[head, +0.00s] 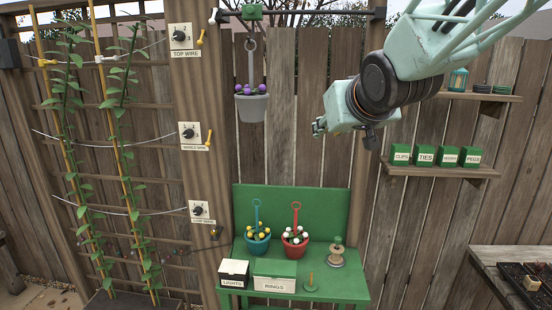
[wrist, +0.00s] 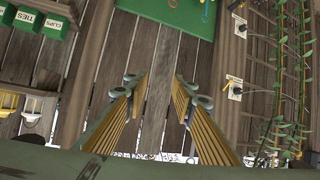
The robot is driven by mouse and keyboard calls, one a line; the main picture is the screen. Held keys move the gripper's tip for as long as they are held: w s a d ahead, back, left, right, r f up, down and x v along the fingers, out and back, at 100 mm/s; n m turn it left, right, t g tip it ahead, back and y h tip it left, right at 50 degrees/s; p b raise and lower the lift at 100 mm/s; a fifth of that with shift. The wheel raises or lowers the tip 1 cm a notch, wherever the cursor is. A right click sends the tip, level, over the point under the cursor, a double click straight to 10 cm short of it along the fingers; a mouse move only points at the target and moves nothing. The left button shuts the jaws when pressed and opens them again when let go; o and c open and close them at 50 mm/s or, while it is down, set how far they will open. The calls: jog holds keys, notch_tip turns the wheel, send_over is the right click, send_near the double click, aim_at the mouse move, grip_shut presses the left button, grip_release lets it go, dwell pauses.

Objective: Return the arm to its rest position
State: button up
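My arm comes in from the upper right of the head view, its pale green and black links raised in front of the wooden fence. My gripper (head: 319,127) is in mid-air above the green bench, pointing left, well clear of the bench and to the right of the hanging grey pot. In the wrist view my gripper (wrist: 158,84) has its two yellow-ribbed fingers apart, with only fence boards showing between them. It holds nothing that I can see.
A grey pot (head: 251,107) hangs from a bar. Shelves (head: 440,171) with green boxes are at right. Trellised plants (head: 119,150) and dial plates (head: 193,134) are at left.

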jog(key=s+d+f+g+b, duration=0.1)
jog(key=s+f, duration=0.5)
jog(key=s, duration=0.9)
jog(key=s+d+f+m+g+h+b, duration=0.1)
jog(key=s+f, duration=0.5)
jog(key=s, duration=1)
jog(key=s+d+f+m+g+b, duration=0.1)
jog(key=s+d+f+g+b, duration=0.2)
jog(key=s, duration=1.2)
notch_tip(320, 180, down, 4)
jog(key=d+g, duration=0.2)
jog(key=g, duration=0.1)
jog(key=shift+s+g+h, duration=0.3)
jog(key=shift+s, duration=0.1)
jog(key=shift+w, duration=0.1)
